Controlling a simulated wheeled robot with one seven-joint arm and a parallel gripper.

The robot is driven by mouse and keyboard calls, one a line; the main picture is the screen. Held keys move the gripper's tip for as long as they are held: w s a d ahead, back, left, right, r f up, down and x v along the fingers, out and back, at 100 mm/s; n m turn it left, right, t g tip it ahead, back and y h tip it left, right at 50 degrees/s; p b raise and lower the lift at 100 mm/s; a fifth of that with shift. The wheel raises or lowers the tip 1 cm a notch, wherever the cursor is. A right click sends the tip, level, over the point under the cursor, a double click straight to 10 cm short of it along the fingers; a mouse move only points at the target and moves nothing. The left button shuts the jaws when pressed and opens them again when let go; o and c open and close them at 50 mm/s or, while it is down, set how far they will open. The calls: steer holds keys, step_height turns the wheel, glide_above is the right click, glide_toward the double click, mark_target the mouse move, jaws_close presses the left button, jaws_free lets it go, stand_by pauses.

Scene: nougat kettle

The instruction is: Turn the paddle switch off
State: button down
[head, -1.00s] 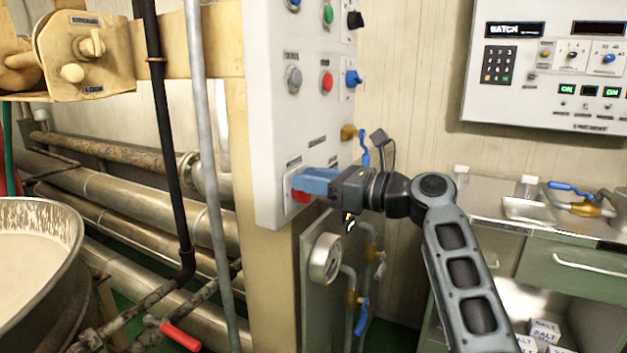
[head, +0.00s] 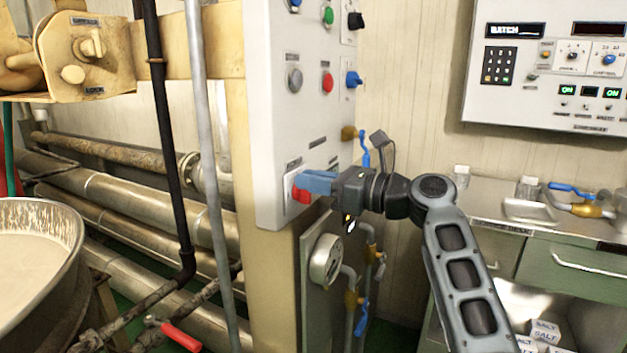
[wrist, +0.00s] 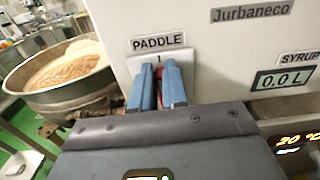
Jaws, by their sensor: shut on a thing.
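The red paddle switch (head: 301,197) is low on the front of the white control panel (head: 283,130), beside my blue fingertips. My gripper (head: 311,184) reaches it from the right and is shut on it. In the wrist view the two blue fingers (wrist: 159,78) point at the plate labelled PADDLE (wrist: 158,42), with a "1" mark just beyond their tips. The fingers hide most of the switch there, so I cannot read its position.
A red button (head: 327,83) and a grey knob (head: 295,79) sit above on the panel. A pressure gauge (head: 326,261) and pipes with blue-handled valves are below. A steel kettle (head: 40,240) stands at left; a counter (head: 500,211) is at right.

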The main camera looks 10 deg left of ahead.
steer(key=shift+s, duration=0.1)
steer(key=n, duration=0.1)
steer(key=n+p, duration=0.1)
steer(key=n, duration=0.1)
steer(key=shift+s+a, duration=0.15)
steer(key=shift+s, duration=0.1)
steer(key=n, duration=0.4)
steer(key=shift+s+a+f+n, duration=0.15)
steer(key=shift+s+f+n, duration=0.2)
steer(key=shift+s+n, duration=0.05)
steer(key=n+b, duration=0.1)
steer(key=n, duration=0.2)
steer(key=f+n+b, duration=0.1)
steer(key=shift+s+n+b, duration=0.3)
steer(key=n+b, duration=0.1)
steer(key=n, duration=0.1)
steer(key=f+n+b, duration=0.1)
steer(key=n+b, duration=0.1)
steer(key=n, duration=0.1)
steer(key=shift+s+a, duration=0.1)
steer(key=shift+a, duration=0.05)
steer(key=c, duration=1.1)
jaws_free()
steer(key=shift+c, duration=0.2)
steer(key=shift+r, duration=0.1)
